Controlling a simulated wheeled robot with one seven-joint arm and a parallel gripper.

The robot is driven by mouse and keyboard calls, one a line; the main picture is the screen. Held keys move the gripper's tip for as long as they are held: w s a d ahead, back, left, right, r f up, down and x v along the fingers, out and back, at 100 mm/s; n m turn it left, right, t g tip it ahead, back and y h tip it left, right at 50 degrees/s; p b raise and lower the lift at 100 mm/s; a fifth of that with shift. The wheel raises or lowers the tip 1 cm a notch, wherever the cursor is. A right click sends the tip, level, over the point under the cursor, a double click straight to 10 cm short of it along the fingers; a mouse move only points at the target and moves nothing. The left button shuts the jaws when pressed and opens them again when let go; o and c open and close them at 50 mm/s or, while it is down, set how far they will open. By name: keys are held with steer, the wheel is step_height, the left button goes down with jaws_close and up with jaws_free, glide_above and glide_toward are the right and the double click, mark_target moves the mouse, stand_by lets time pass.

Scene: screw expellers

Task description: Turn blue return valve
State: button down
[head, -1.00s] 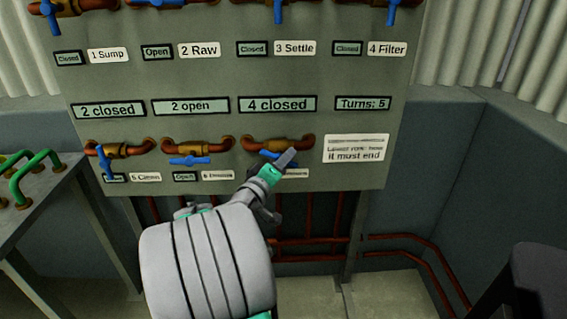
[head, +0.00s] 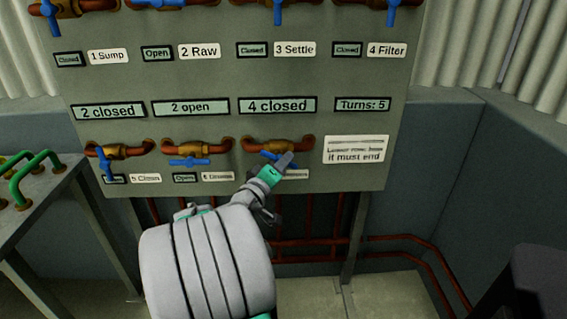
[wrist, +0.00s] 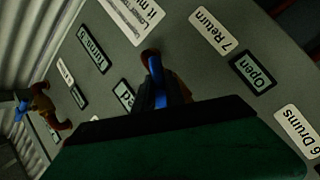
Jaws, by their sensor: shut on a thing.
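The return valve (head: 279,147) is a brass body on a copper pipe, at the right end of the lower row in the head view. Its blue handle (head: 270,157) lies roughly crosswise below the body, partly hidden by my gripper (head: 286,161). My gripper is shut on this handle.
Valves 5 (head: 120,152) and 6 (head: 190,151) are left of it. Upper valves read 2 Raw open, others closed. Displays read "2 closed", "2 open", "4 closed" and "Turns: 5" (head: 362,104). A bench with green handles (head: 38,172) stands left. Red pipes (head: 300,243) run below.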

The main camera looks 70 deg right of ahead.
steer(key=shift+f+n+b, duration=0.1)
steer(key=shift+n+b, duration=0.2)
steer(key=shift+b, duration=0.05)
steer(key=shift+n+h+b, duration=0.35)
steer(key=shift+n+h, duration=0.15)
steer(key=shift+n, duration=0.1)
steer(key=shift+s+r+n+t+h+b, duration=0.15)
steer(key=shift+n+h+b, duration=0.15)
steer(key=shift+n, duration=0.35)
steer(key=shift+w+r+n+t+h+b, duration=0.1)
steer(key=shift+n+t+h+b, duration=0.15)
steer(key=shift+n, duration=0.35)
steer(key=shift+s+r+n+t+h+b, duration=0.15)
steer(key=shift+n+h, duration=0.2)
steer(key=shift+n, duration=0.3)
steer(key=c, duration=1.4)
jaws_free()
steer(key=shift+w, duration=0.1)
